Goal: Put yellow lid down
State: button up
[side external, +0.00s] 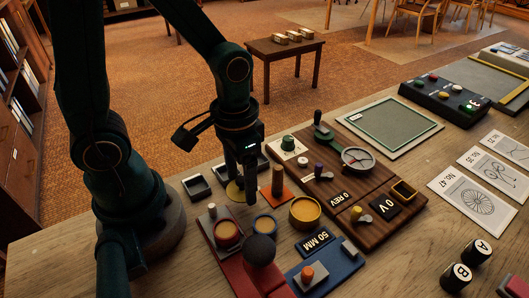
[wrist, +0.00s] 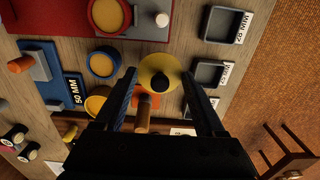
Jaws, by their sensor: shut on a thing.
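The yellow lid (wrist: 151,64), a round disc with a black knob, lies between my gripper's two fingers (wrist: 160,80) in the wrist view. My gripper is shut on it. In the side view the lid (side external: 234,192) is partly hidden behind my gripper (side external: 245,186), which points down over the near-left part of the table. I cannot tell whether the lid touches the table. A blue-rimmed round pot (side external: 265,225) stands close by; it also shows in the wrist view (wrist: 104,64). A yellow-rimmed pot (side external: 305,212) is to its right.
A wooden peg on an orange base (side external: 278,181) stands beside my gripper. Black trays (side external: 196,187) lie to the left. A brown instrument board (side external: 345,196) is to the right.

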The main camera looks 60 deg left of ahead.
aim_at(241, 188)
jog(key=shift+f, duration=1.5)
jog(key=shift+f, duration=0.1)
jog(key=o, duration=1)
jog(key=shift+o, duration=0.2)
notch_tip(241, 188, up, 12)
jog(key=r+t, duration=0.1)
jog(key=t, duration=0.1)
jog(key=s+r+t, duration=0.2)
jog(key=t, duration=0.1)
jog(key=shift+a+r+t, duration=0.15)
jog(key=shift+a+t, duration=0.15)
